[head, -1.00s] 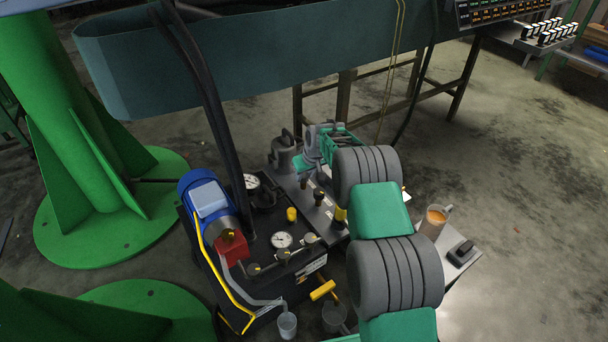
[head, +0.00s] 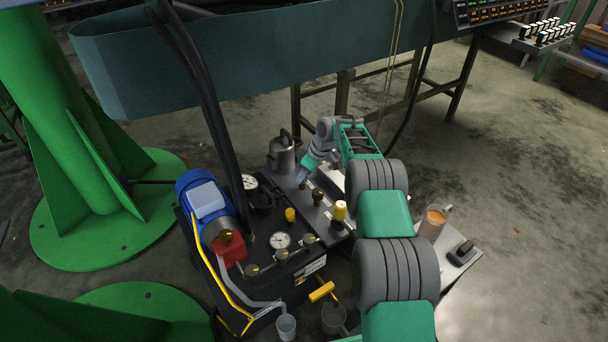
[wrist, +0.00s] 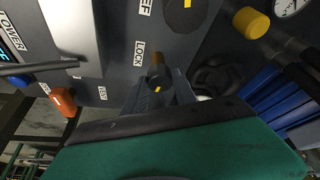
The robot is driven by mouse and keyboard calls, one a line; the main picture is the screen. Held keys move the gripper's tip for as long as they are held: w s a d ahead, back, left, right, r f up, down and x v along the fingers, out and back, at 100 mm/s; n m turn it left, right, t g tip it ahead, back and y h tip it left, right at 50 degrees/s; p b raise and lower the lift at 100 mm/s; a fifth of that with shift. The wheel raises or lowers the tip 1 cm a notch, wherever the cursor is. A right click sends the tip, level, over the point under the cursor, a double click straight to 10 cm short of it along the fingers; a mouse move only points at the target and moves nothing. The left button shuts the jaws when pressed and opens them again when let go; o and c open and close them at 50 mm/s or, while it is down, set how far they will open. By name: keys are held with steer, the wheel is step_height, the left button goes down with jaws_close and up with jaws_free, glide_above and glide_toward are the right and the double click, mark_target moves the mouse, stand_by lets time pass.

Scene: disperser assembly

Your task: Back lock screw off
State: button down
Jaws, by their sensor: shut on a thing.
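The lock screw (wrist: 157,76) is a dark cylinder with an orange-brown end and a small yellow mark. It stands beside the LOCK label on the grey panel (wrist: 105,45) in the wrist view. My gripper (wrist: 160,92) is shut on it, with one finger on each side. In the head view my gripper (head: 303,180) points down at the panel, left of the arm's wrist. The screw itself is too small or hidden to make out there. I cannot tell how far it is threaded in.
An orange knob (wrist: 62,101) and a blue knob (wrist: 22,83) stand left of the screw, and a yellow knob (wrist: 250,22) is at upper right.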

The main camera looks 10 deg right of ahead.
steer(key=c, duration=1)
jaws_free()
steer(key=shift+a, duration=0.1)
steer(key=shift+r, duration=0.1)
steer(key=p+v, duration=0.2)
steer(key=v, duration=0.5)
steer(key=shift+d+r+p, duration=0.25)
steer(key=shift+p, duration=0.1)
steer(key=shift+s, duration=0.1)
